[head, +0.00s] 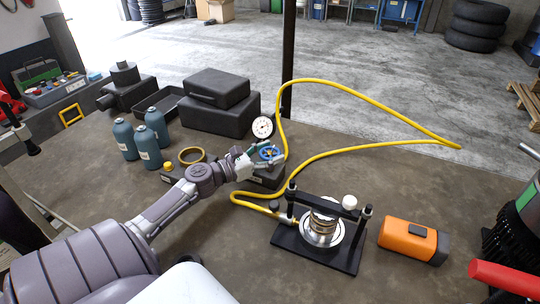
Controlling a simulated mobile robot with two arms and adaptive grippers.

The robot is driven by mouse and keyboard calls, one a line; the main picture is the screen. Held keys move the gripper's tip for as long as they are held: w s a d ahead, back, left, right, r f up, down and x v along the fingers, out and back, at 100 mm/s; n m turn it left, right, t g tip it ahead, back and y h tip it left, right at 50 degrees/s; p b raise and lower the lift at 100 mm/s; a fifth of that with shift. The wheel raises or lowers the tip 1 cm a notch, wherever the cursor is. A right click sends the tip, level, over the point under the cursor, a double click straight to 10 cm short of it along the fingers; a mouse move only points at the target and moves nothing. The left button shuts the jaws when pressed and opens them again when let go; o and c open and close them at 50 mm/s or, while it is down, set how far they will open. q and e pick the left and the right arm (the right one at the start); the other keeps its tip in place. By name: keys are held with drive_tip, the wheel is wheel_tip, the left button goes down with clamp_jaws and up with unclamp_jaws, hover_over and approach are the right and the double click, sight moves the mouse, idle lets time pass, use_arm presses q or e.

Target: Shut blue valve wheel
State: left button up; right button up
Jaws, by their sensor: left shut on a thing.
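The blue valve wheel (270,153) sits on a dark block (268,177) near the middle of the table, in the head view. A round white gauge (263,127) stands just behind it. My left gripper (262,156) reaches in from the left and is shut on the wheel's near left side. The fingers hide part of the wheel. My right gripper is out of view.
A yellow hose (335,151) loops from the valve across the table to the press (322,229). An orange box (407,240) lies right of it. Teal bottles (147,146) and black cases (216,103) stand left. A dark post (288,60) rises behind.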

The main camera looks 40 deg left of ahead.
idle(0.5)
use_arm(q)
drive_tip(key=o, duration=1.1)
drive_tip(key=shift+o, duration=0.2)
drive_tip(key=shift+s+a+f, duration=0.1)
drive_tip(key=shift+s+a, duration=0.05)
drive_tip(key=shift+s, duration=0.35)
drive_tip(key=v, duration=1.1)
drive_tip(key=shift+w+a+r, duration=0.1)
drive_tip(key=shift+r, duration=0.15)
